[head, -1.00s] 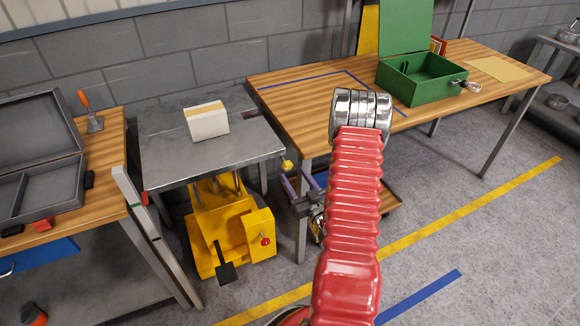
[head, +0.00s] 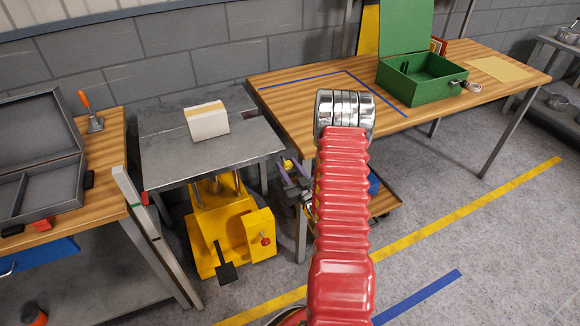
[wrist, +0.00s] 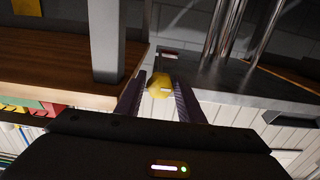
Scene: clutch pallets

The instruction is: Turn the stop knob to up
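A yellow knob (head: 288,164), which seems to be the stop knob, sits at the right edge of the grey steel lift table (head: 165,165). In the wrist view the knob (wrist: 159,86) shows a short pale mark pointing sideways to the right. My gripper (head: 292,173) is at the knob, partly hidden behind my red arm in the head view. In the wrist view my gripper's two purple fingers (wrist: 160,90) are apart, one on each side of the knob. Small gaps seem to show; contact cannot be told.
A white block (head: 207,122) stands on the lift table. The yellow lift base (head: 212,232) below carries a red knob (head: 265,240) and a black pedal (head: 226,271). A wooden table (head: 300,118) with a green box (head: 425,84) stands close at right. A workbench (head: 105,165) stands at left.

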